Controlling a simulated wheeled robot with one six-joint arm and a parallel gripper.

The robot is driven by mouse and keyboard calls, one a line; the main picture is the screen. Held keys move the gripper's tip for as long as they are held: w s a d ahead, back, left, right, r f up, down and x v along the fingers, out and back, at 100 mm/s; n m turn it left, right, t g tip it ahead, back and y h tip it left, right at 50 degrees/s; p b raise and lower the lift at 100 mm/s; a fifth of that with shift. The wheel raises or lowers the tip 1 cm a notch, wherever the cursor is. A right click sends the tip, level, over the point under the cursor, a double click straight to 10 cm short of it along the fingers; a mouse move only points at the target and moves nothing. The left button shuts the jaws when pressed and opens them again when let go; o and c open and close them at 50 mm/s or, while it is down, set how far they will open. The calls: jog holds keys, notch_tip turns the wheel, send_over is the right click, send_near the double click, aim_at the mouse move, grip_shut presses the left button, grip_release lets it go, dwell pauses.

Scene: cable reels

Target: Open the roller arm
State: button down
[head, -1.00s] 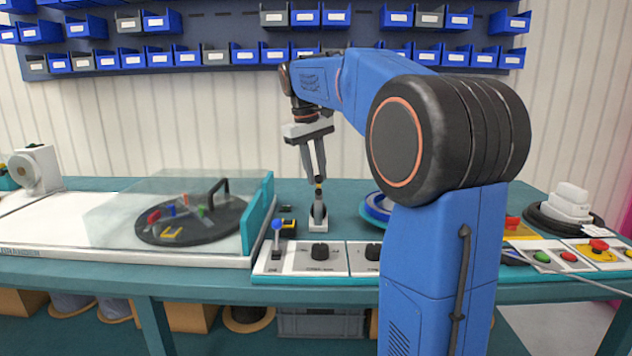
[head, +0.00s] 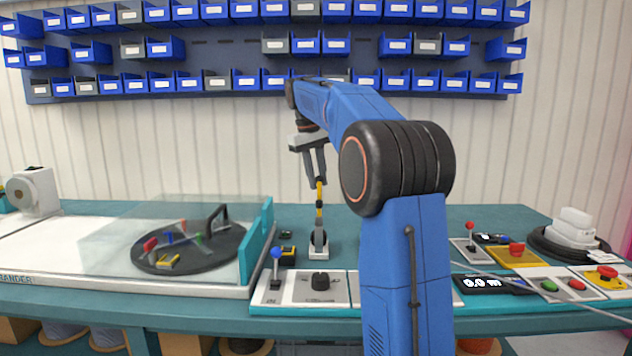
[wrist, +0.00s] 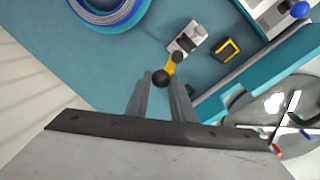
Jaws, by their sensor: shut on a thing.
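The roller arm (head: 319,212) is a short yellow and grey lever on a small white base (head: 319,250) near the middle of the bench. It stands close to upright in the head view. In the wrist view its yellow part (wrist: 169,67) ends in a black knob (wrist: 161,77) at my fingertips, with the grey-white base (wrist: 187,38) beyond. My gripper (head: 318,180) comes down from above and is shut on the roller arm's knob end. The fingers partly hide the knob in the head view.
Left of the base are a small yellow-black block (head: 287,255) and a blue-knobbed lever (head: 277,255). A clear-covered turntable (head: 190,250) with a teal side wall (head: 257,240) stands further left. A blue ring (wrist: 105,10) lies nearby in the wrist view. Control panels line the front edge.

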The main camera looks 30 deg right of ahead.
jog(key=shift+w+d+f, duration=0.2)
jog(key=shift+w+d, duration=0.35)
jog(key=shift+w+d+f, duration=0.15)
jog(key=shift+w+d, duration=0.35)
jog(key=shift+w+d+f, duration=0.15)
jog(key=shift+w+f, duration=0.15)
jog(key=shift+w, duration=0.2)
jog(key=c, duration=2.3)
grip_release()
jog(key=shift+s+d, duration=0.1)
jog(key=shift+d, duration=0.15)
jog(key=o, duration=0.8)
jog(key=shift+c, duration=0.2)
jog(key=shift+a, duration=0.15)
jog(key=shift+r, duration=0.1)
jog(key=shift+a+r, duration=0.1)
notch_tip(320, 180, up, 12)
jog(key=a, duration=0.2)
jog(key=shift+f, duration=0.25)
